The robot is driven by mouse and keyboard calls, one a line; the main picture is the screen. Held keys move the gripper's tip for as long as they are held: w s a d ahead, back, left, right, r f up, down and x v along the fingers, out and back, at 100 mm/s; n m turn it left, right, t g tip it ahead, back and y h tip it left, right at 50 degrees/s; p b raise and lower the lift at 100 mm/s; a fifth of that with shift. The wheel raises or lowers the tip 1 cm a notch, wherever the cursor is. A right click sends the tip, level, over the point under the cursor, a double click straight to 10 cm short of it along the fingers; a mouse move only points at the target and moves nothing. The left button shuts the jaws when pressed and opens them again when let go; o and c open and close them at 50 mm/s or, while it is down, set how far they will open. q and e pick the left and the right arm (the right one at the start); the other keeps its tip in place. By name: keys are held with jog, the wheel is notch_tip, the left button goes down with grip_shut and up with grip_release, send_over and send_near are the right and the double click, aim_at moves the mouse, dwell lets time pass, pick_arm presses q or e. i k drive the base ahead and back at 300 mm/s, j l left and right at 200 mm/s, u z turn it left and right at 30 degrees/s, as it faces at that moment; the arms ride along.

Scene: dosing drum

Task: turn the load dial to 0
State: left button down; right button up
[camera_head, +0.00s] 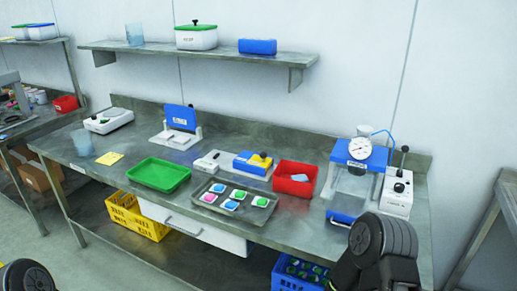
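I cannot tell for sure which part is the load dial, and no scale marking is readable. At the right of the bench stands a blue-topped press-like unit (355,180) with a round white gauge (360,148) on top. Beside it is a white control box (397,195) with an upright black lever and a small black knob (399,187) on its face. My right gripper (384,238) is black, in front of the bench's right end, below and apart from these units; its fingers' opening is unclear. My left arm's black end (27,277) is cut off at the bottom left.
On the bench are a red bin (296,188), a metal tray (216,206) of colored pieces, a green tray (159,184), a blue-and-yellow device (253,163), a flip-up blue unit (181,118) and a white scale-like device (108,121). A shelf (200,46) hangs above.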

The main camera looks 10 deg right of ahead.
aim_at(399, 186)
jog(key=z, duration=1.45)
jog(key=i+l+z, duration=0.75)
jog(key=i+l, duration=0.15)
jog(key=i, duration=0.15)
